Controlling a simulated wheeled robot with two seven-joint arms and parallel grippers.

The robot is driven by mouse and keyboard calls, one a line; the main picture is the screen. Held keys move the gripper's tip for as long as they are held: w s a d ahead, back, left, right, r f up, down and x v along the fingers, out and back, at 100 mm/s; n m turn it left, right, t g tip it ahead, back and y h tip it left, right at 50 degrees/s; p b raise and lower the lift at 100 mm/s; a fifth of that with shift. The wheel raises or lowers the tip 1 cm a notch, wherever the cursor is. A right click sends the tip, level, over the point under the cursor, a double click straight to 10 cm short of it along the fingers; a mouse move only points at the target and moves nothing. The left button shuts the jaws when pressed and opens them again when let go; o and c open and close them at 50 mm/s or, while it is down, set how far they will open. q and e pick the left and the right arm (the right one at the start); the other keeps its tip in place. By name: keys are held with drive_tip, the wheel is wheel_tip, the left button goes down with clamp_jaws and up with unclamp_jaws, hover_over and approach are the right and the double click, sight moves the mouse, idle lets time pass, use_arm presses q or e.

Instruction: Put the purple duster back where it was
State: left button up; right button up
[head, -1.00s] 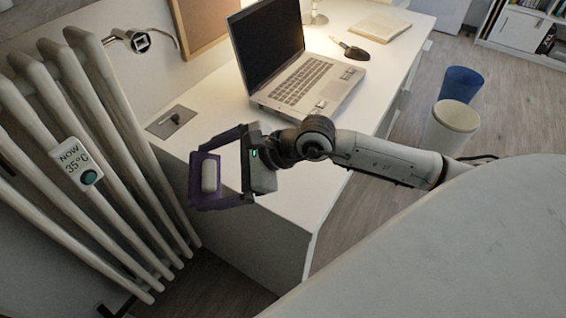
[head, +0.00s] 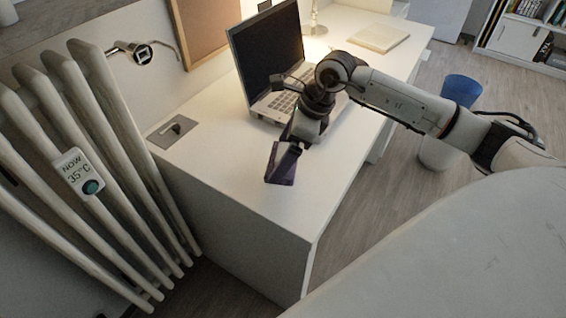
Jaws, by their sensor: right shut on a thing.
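The purple duster (head: 281,168) is in the fingers of my right gripper (head: 287,153). The gripper points down over the near part of the white desk (head: 232,172). The duster is tilted, and part of it is hidden by the fingers. I cannot tell whether its lower side touches the desk top or is a little above it. My left gripper is not in view.
An open laptop (head: 266,52) stands behind the gripper, partly hidden by my right arm. A grey plate (head: 172,131) with a small knob is at the desk's left edge, beside a white radiator (head: 112,120). A book (head: 379,38) lies at the far end. The near desk top is clear.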

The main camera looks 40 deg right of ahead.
wheel_tip(320, 180, down, 4)
drive_tip(key=shift+r, duration=0.1)
drive_tip(key=o, duration=0.7)
drive_tip(key=v, duration=1.2)
